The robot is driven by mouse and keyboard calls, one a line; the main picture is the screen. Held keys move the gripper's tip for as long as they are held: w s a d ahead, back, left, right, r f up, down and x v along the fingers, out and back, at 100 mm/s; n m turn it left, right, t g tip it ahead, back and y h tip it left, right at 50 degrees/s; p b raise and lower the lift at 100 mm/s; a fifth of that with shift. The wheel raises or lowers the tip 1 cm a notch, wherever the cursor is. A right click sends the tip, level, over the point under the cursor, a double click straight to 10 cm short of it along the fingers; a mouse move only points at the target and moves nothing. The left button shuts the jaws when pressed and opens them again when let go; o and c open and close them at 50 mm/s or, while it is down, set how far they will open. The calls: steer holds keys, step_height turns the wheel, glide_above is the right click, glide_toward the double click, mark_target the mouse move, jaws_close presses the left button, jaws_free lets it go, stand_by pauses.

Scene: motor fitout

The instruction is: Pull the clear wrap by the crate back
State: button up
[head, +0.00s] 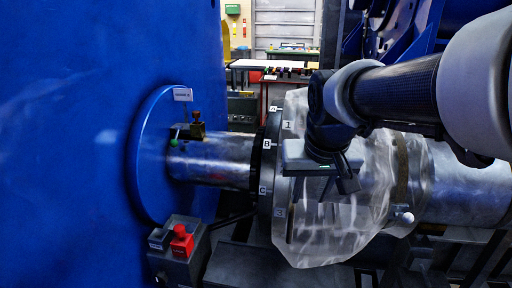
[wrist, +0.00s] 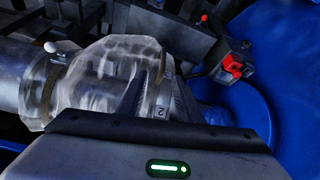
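The clear wrap (head: 345,232) is a crumpled, see-through sheet around the shaft and the face of the dark flange. It also shows in the wrist view (wrist: 92,75), left of my fingers. A white ball (head: 407,218) sits at its right edge, also visible in the wrist view (wrist: 50,47). My gripper (head: 338,190) is over the wrap beside the flange, pointing down. Its two fingers look apart, with a gap between them in the wrist view (wrist: 150,95). I cannot tell whether they touch the wrap. I cannot make out a crate for certain.
The flange (head: 265,185) carries letter and number tags. A bare metal shaft (head: 215,160) runs left into a large blue housing (head: 70,140). A box with a red block (head: 181,243) stands at lower left. A bench (head: 270,66) is behind.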

steer(key=b, duration=0.2)
glide_toward(289, 225)
steer(key=b+x, duration=0.1)
steer(key=x, duration=0.3)
steer(key=b+x, duration=0.1)
steer(key=x, duration=0.3)
steer(key=w+b+x, duration=0.1)
steer(key=x, duration=0.4)
steer(key=shift+d+r, duration=0.25)
jaws_close()
